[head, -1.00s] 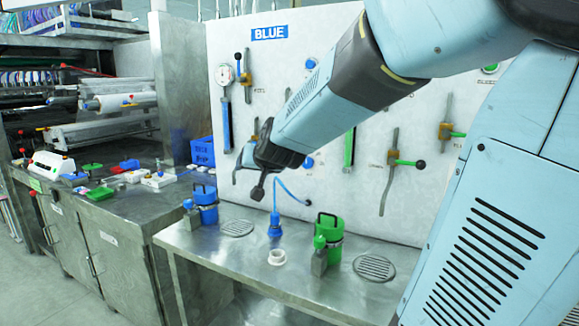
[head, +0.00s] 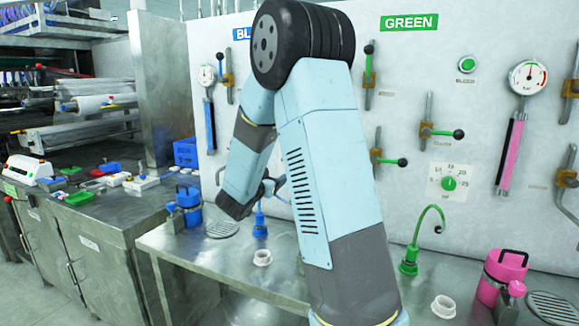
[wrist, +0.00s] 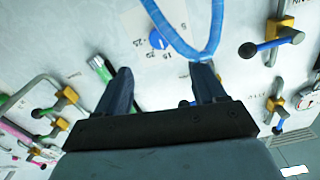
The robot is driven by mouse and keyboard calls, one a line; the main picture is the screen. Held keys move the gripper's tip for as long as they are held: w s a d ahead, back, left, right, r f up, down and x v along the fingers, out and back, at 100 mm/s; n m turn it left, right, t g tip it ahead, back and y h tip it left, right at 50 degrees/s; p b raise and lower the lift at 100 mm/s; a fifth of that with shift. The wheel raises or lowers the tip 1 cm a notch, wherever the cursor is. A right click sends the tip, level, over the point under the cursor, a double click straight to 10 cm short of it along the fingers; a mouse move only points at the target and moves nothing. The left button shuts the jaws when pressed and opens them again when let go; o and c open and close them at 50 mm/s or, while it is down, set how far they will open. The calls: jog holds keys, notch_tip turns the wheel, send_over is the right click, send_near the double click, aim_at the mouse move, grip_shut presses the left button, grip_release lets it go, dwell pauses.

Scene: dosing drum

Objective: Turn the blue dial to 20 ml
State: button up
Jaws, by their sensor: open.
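The blue dial (wrist: 157,39) shows in the wrist view as a small round blue knob on a white plate with numbers, on the pale panel. Which number it points at is too small to read. In the head view my arm hides it. My gripper (wrist: 162,84) is open and empty, its two dark fingers apart and pointing at the panel below the dial. The dial lies beyond the fingertips, untouched as far as I can see. A thick blue hose (wrist: 185,48) loops beside the dial, near the right finger.
In the head view a green dial (head: 449,184) sits under the GREEN sign (head: 409,22). A blue nozzle (head: 260,228), white socket (head: 262,257) and blue canister (head: 189,204) are on the bench.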

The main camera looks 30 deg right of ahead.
jog(key=x, duration=1.3)
jog(key=shift+w+d, duration=0.15)
jog(key=shift+d, duration=0.05)
jog(key=shift+c, duration=0.2)
jog(key=c, duration=1)
jog(key=shift+m, duration=0.4)
jog(key=shift+f+m, duration=0.1)
jog(key=shift+m, duration=3.9)
